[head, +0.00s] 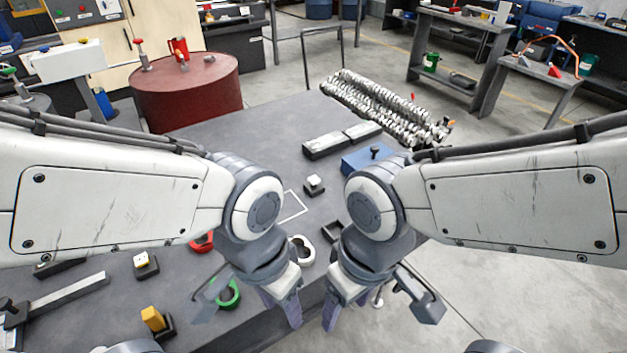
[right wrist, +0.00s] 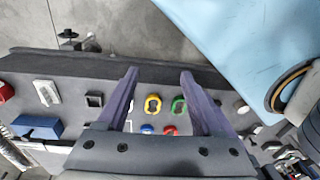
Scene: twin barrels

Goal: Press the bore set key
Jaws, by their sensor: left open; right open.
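I cannot tell for certain which part is the bore set key. Small raised pieces on the dark table (head: 262,125) look like possible keys: a white-topped block (head: 314,184), another pale block (head: 145,264) and a yellow one (head: 152,318). A white box (head: 67,62) at the upper left carries small coloured knobs. My left gripper (head: 290,312) and right gripper (head: 332,312) hang side by side over the table's near edge, open and empty. In the right wrist view, the right gripper's fingers (right wrist: 160,74) stand apart; a yellow ring (right wrist: 153,104) and green ring (right wrist: 178,104) show between them.
A dark red barrel (head: 186,95) stands at the back left. A white ring (head: 303,250) lies near my grippers. Open floor is on the right.

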